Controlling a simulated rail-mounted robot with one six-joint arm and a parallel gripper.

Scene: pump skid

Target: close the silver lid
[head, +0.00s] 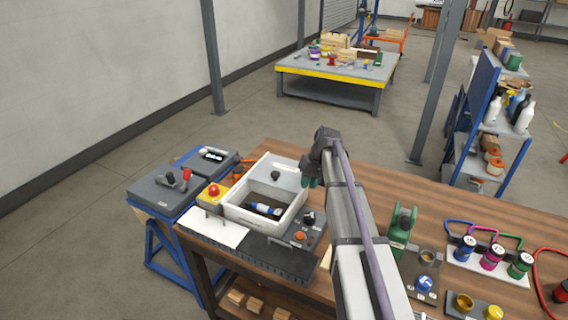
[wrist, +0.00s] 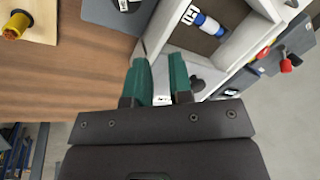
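The silver lid (head: 285,168) is a light grey panel with a dark round knob (head: 275,175), at the far end of a white box (head: 237,213). The box's near part is open, and a blue-and-white bottle (head: 265,210) lies inside. In the wrist view the lid (wrist: 178,62) is partly behind my fingers, with the knob (wrist: 196,84) just right of them. In the head view my gripper (head: 308,182) is to the right of the lid, partly hidden by my arm.
A yellow box with a red button (head: 213,193) and a grey panel with levers (head: 172,186) stand left of the white box. A control block with an orange button (head: 300,237) is at its near right. A green device (head: 401,226) stands farther right. Bare wood lies behind.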

